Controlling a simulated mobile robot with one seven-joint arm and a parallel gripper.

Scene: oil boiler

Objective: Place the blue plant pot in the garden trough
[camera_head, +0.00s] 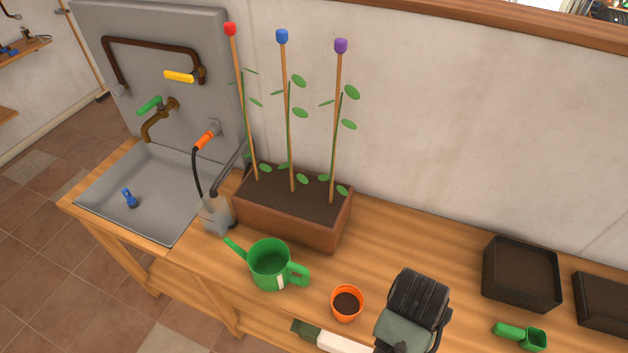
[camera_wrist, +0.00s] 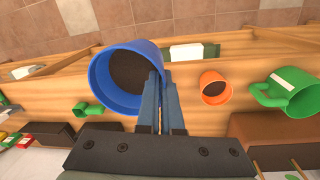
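The blue plant pot (camera_wrist: 101,88), with dark soil inside, shows large in the wrist view, left of my fingers. It is out of sight in the head view. My gripper (camera_wrist: 162,77) has one finger inside the pot and one outside, close together on its rim wall. I cannot tell whether the pot touches the bench. In the head view my gripper (camera_head: 402,333) is at the bottom, right of the orange pot. The garden trough (camera_head: 290,222) is a brown soil-filled box against the wall, with three staked plants capped red, blue and purple.
A green watering can (camera_head: 268,262) stands in front of the trough. An orange soil-filled pot (camera_head: 346,303) is between the can and my gripper. A dark tray (camera_head: 521,275) and green scoop (camera_head: 521,336) lie to the right. A sink (camera_head: 150,203) is at left.

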